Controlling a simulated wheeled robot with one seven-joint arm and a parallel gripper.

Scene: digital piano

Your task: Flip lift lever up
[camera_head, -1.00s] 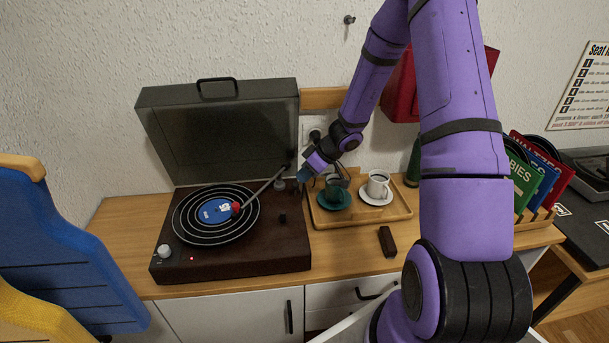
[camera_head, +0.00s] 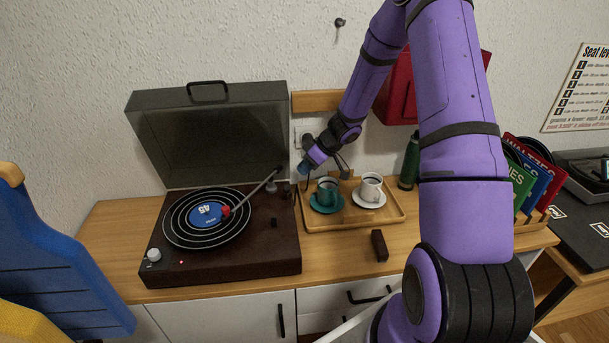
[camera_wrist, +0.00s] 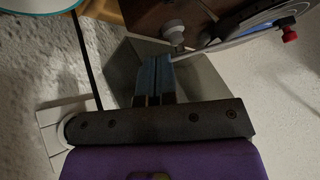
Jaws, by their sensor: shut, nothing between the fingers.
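The dark brown turntable (camera_head: 225,265) stands on the wooden cabinet with its lid raised. Its tonearm (camera_head: 253,194) reaches from the back right corner, and its red head (camera_head: 226,211) is over the record (camera_head: 180,226). In the wrist view, the tonearm (camera_wrist: 243,38) and a grey round tonearm base (camera_wrist: 174,32) lie close to the fingertips. I cannot clearly pick out the lift lever; my gripper may hide it. My gripper (camera_head: 303,170) is shut and empty, just beyond the turntable's back right corner; its blue fingers (camera_wrist: 153,75) are together. Contact with the turntable is unclear.
A wooden tray (camera_head: 392,214) with a teal cup (camera_head: 327,190) and a white cup (camera_head: 371,186) stands right of the turntable, close under my arm. A dark block (camera_head: 379,245) lies in front. A wall outlet (camera_wrist: 52,128) with a black cord is near the gripper.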

